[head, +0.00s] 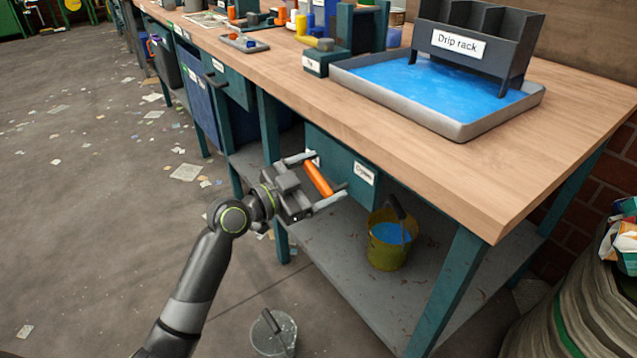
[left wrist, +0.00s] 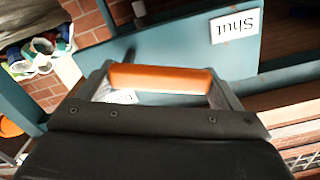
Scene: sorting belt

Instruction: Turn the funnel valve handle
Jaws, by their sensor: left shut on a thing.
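An orange handle (head: 318,179) sits at the front of a teal panel (head: 338,160) below the bench top. My left gripper (head: 322,181) has a finger at each end of the handle and is shut on it. In the left wrist view the orange handle (left wrist: 160,78) spans between the two finger tips, in front of the teal panel (left wrist: 190,45). A label reading "Shut" (left wrist: 235,26) is on the panel there. In the head view a label (head: 364,173) appears to read "Open". The funnel itself is not clearly seen. My right gripper is not in view.
A yellow bucket (head: 391,250) with blue contents stands on the lower shelf (head: 335,255). A clear bucket (head: 273,333) is on the floor. On the bench (head: 560,135) a tray (head: 475,126) of blue liquid holds the drip rack (head: 475,20).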

